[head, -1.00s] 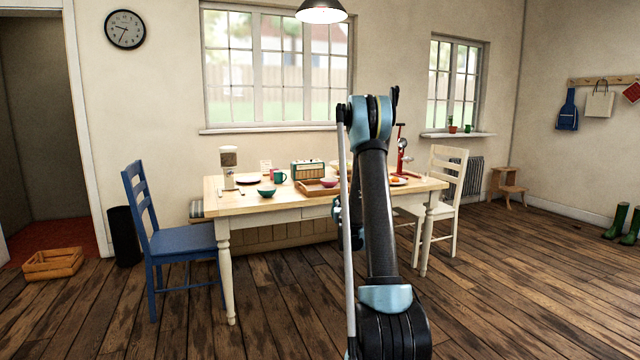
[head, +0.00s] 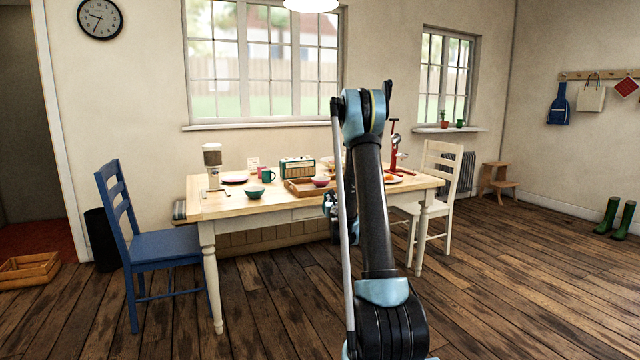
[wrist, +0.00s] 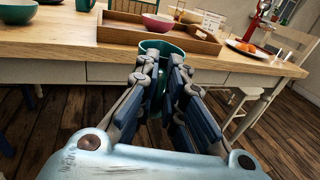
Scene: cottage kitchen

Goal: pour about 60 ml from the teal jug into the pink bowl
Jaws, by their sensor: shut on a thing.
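My gripper (wrist: 163,78) is shut on the teal jug (wrist: 165,46), whose rim and upper wall show between and beyond the fingers in the wrist view. The jug is held in front of the table's near edge, apart from the tabletop. How much is in it I cannot tell. The pink bowl (head: 320,181) stands in the wooden tray on the table; in the wrist view it (wrist: 158,23) is beyond the jug. In the head view my arm hides most of my gripper and the jug.
The wooden tray (wrist: 113,31) has raised sides. A teal bowl (head: 253,192) and a teal mug (head: 269,174) stand left of it, with a radio (head: 297,168) behind. A plate with orange food (wrist: 241,45) lies to the right. A blue chair (head: 155,243) and white chair (head: 440,178) flank the table (head: 225,206).

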